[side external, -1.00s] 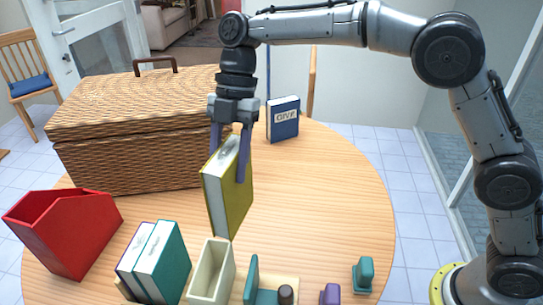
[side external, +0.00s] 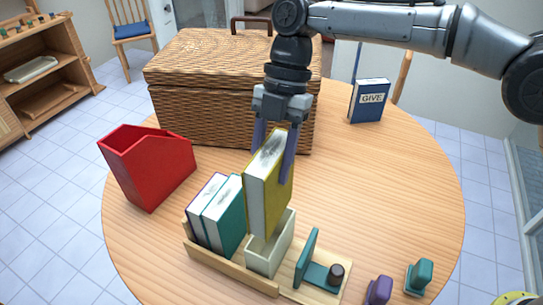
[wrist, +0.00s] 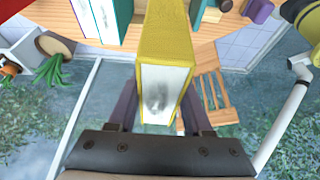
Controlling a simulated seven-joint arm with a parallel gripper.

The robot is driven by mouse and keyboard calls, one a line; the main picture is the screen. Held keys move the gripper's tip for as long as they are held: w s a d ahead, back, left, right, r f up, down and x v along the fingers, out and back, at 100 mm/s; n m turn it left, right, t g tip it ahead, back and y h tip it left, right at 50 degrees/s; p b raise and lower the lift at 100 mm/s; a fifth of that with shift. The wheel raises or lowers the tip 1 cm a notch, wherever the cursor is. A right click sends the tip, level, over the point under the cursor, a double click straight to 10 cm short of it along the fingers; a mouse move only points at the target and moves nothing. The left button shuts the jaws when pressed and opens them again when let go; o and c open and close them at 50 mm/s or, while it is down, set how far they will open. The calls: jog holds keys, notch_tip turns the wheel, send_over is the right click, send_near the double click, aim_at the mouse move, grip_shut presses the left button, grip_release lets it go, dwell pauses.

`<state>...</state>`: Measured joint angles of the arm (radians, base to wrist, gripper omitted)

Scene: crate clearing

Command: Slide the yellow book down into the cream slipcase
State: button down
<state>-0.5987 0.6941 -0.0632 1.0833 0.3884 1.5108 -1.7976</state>
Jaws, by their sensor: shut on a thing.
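The yellow book (side external: 268,188) stands nearly upright, its white page edge facing the side camera. My gripper (side external: 274,160) is shut on its upper part, one finger on each cover. The cream slipcase (side external: 270,255) stands in the wooden rack, open at the top. The book's lower end is at the slipcase's mouth; I cannot tell how far it is inside. In the wrist view the yellow book (wrist: 166,42) fills the space between my fingers, and the slipcase is hidden behind it.
Teal and white books (side external: 223,216) stand close left of the slipcase in the wooden rack (side external: 225,268). A teal bookend (side external: 306,258) is to its right. A red magazine holder (side external: 148,170), wicker basket (side external: 205,85) and blue book (side external: 368,101) are farther off.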

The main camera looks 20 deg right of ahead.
aim_at(281, 136)
jog(key=shift+f, duration=2.1)
jog(key=shift+f, duration=4.7)
jog(key=shift+c, duration=1.6)
grip_release()
jog(key=shift+o, duration=0.4)
jog(key=shift+f, duration=0.1)
jog(key=shift+s+a+r+v, duration=0.2)
jog(key=shift+s+a+v, duration=0.1)
jog(key=shift+v, duration=3.1)
jog(key=shift+s+a+r+v, duration=0.15)
jog(key=shift+s+a+v, duration=0.2)
jog(key=shift+v, duration=3.1)
jog(key=shift+s+a+r+v, duration=0.2)
jog(key=shift+s+a+v, duration=0.1)
jog(key=shift+v, duration=3.1)
